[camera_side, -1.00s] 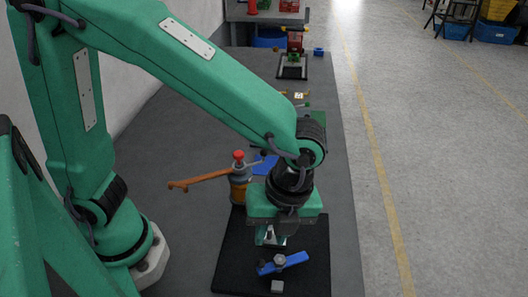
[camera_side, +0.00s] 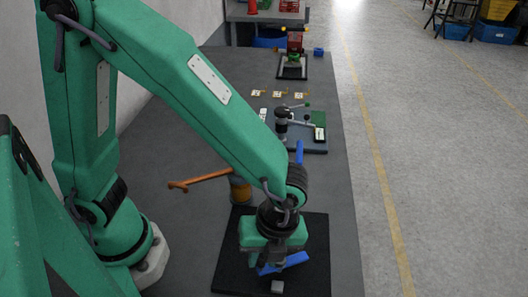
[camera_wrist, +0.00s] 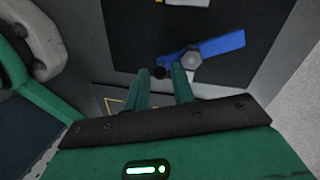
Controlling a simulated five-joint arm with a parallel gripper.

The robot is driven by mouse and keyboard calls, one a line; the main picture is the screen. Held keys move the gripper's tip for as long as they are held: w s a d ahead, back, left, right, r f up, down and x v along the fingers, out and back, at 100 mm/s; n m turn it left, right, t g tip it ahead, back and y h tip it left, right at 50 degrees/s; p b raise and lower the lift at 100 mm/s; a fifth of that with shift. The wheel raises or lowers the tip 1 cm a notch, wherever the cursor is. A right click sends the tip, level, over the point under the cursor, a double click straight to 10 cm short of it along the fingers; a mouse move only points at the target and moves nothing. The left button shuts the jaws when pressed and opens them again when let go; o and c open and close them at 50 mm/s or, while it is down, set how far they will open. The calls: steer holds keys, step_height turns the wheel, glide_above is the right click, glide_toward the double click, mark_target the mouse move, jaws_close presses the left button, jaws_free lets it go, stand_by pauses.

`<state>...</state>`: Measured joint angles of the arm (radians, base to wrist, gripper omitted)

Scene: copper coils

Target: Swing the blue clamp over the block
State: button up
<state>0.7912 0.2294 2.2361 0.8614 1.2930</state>
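The blue clamp (camera_side: 293,260) is a flat bar lying at a slant on a black mat (camera_side: 316,228). In the wrist view the clamp (camera_wrist: 222,46) has a grey hex nut (camera_wrist: 191,61) near its middle and a round black knob (camera_wrist: 158,72) at its left end. The small grey block (camera_side: 278,286) sits on the mat just in front of the clamp, not under it. My gripper (camera_side: 264,268) is low over the clamp's left end. In the wrist view my gripper's fingers (camera_wrist: 160,70) are apart, with the knob showing between their tips and gaps on both sides.
A brown-handled device (camera_side: 239,190) stands behind the mat, partly hidden by my arm. The bench right of the mat is clear.

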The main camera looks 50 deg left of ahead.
jaws_close()
steer(key=shift+d+n, duration=0.3)
steer(key=shift+n, duration=0.4)
jaws_free()
steer(key=shift+r, duration=0.1)
step_height(320, 180, up, 8)
steer(key=shift+w+d+f, duration=0.2)
steer(key=shift+w+d, duration=0.25)
